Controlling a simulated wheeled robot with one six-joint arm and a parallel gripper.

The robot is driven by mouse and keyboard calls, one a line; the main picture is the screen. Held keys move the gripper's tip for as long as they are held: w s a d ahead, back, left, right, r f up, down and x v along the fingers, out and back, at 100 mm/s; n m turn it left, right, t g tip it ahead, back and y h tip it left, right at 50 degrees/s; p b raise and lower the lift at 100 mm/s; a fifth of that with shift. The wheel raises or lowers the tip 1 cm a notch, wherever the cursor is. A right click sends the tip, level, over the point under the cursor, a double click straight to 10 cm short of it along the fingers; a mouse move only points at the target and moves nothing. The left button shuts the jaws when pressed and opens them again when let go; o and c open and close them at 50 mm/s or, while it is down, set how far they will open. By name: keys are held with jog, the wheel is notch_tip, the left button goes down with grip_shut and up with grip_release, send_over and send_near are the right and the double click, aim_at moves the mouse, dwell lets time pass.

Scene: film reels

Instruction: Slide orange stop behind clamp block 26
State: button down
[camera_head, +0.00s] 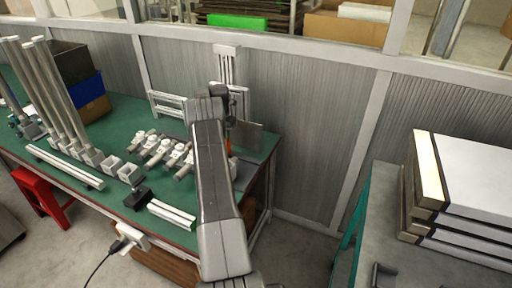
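A small orange piece (229,144), perhaps the orange stop, shows just right of my arm at the green table's right end. Most of it is hidden behind the arm. My gripper (231,127) is at the dark wrist end just above the orange piece. Its fingers are too small and covered to tell whether they are open or touching it. Several grey-white clamp-like blocks (157,150) stand in a row left of my arm. No number is readable, so I cannot tell which is block 26.
The green table (120,121) carries white rails (63,166), tall tubes (62,85) at the left, a blue bin (86,90) and an upright plate (248,135). A ribbed wall is behind. A grey table with stacked white-topped cases (470,180) stands right. Floor shows between the tables.

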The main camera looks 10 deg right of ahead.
jog(key=w+a, duration=0.1)
jog(key=a, duration=0.1)
jog(key=w+a, duration=0.1)
jog(key=shift+w+a+r, duration=0.1)
jog(key=shift+w+a, duration=0.2)
jog(key=shift+a, duration=0.15)
